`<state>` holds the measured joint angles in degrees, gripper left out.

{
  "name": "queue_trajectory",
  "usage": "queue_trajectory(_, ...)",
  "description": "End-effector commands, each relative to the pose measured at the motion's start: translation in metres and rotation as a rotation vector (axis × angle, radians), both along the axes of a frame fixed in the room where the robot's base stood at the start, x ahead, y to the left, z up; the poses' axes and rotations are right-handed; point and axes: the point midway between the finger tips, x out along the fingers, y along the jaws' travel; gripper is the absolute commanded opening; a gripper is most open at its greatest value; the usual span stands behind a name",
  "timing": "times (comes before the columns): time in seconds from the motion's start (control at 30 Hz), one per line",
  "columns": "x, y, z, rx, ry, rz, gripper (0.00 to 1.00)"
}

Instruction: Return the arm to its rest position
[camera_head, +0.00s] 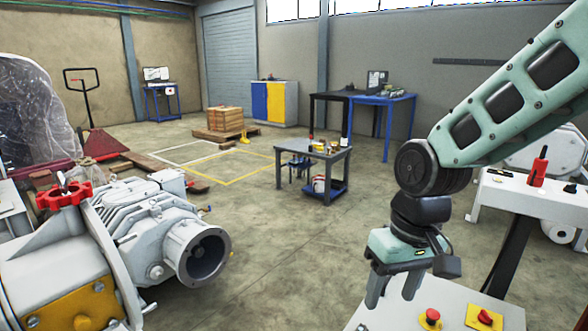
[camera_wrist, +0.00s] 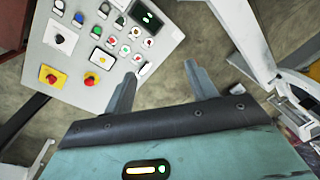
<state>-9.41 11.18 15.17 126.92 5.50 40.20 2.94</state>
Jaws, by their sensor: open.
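My arm (camera_head: 515,95) comes in from the upper right in the head view. My gripper (camera_head: 393,289) hangs from it with the fingers pointing down. The two fingers stand apart with nothing between them. In the wrist view my gripper (camera_wrist: 160,80) also shows open and empty, beside the edge of a light grey control panel (camera_wrist: 75,60). In the head view the panel (camera_head: 455,312) lies below and to the right of the gripper, partly cut off by the frame's lower edge.
The panel carries red emergency buttons (camera_head: 432,316) and several small switches. A large grey pump (camera_head: 150,240) with a red handwheel stands at the left. A white bench (camera_head: 525,198) with a red tool (camera_head: 539,172) is at the right. The concrete floor (camera_head: 290,240) between is clear.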

Motion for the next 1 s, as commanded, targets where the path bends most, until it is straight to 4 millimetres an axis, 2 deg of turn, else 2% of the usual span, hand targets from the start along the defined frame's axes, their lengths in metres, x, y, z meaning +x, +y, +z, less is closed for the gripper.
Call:
queue_trajectory(0.03,-0.027,0.010,0.004,-0.007,-0.007,0.061,0.57)
queue_trajectory(0.1,-0.060,0.017,0.006,-0.016,-0.014,0.132,0.57)
queue_trajectory(0.27,-0.124,0.021,0.006,-0.043,-0.030,0.279,0.57)
queue_trajectory(0.4,-0.171,0.013,0.002,-0.069,-0.049,0.390,0.57)
queue_trajectory(0.43,-0.166,0.014,0.017,-0.066,-0.045,0.376,0.57)
queue_trajectory(0.77,-0.163,0.015,0.087,-0.064,-0.043,0.368,0.57)
queue_trajectory(1.0,-0.163,0.015,0.158,-0.064,-0.043,0.366,0.57)
